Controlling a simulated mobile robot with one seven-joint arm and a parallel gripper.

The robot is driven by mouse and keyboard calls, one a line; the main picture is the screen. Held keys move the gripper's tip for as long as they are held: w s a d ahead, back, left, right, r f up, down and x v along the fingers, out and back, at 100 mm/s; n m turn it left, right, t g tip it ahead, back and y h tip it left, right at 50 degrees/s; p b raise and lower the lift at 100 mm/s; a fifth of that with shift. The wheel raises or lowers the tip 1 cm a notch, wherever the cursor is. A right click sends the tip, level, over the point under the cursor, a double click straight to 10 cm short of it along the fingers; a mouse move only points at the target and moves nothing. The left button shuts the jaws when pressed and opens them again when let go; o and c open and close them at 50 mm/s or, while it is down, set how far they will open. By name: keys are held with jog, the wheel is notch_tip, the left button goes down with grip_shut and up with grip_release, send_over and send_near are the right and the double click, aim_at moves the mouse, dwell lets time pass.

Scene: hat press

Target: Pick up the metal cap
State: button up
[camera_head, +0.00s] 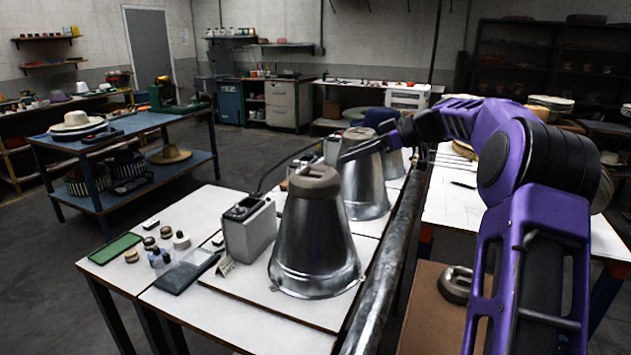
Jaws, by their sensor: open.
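The front metal cone (314,240) stands upright on the white bench, flared at its base. A dull grey ring-shaped cap (314,180) sits on its top. A similar grey ring-shaped piece (456,284) lies on the brown board at lower right, partly hidden by my arm. I cannot tell for certain which one is the metal cap. My purple arm reaches in from the right. My gripper (345,155) is small and dark here, in front of the second metal cone (364,180), up and right of the front cone's cap. It looks empty; its fingertips are hard to make out.
A grey metal box (249,230) with a cable stands left of the front cone. A thick pipe (392,265) runs along the bench's right edge. Small jars, a green tray (115,248) and a dark flat case (187,270) lie at left. A blue table (140,122) holds hats.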

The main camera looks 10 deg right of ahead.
aim_at(312, 172)
jog(key=x, duration=0.5)
jog(key=shift+f+p+x, duration=0.2)
jog(key=shift+x, duration=1.15)
jog(key=shift+f+p+x, duration=0.2)
jog(key=shift+x, duration=1.15)
jog(key=shift+s+d, duration=0.2)
grip_shut()
jog(key=shift+w+r, duration=0.1)
jog(key=shift+r, duration=0.1)
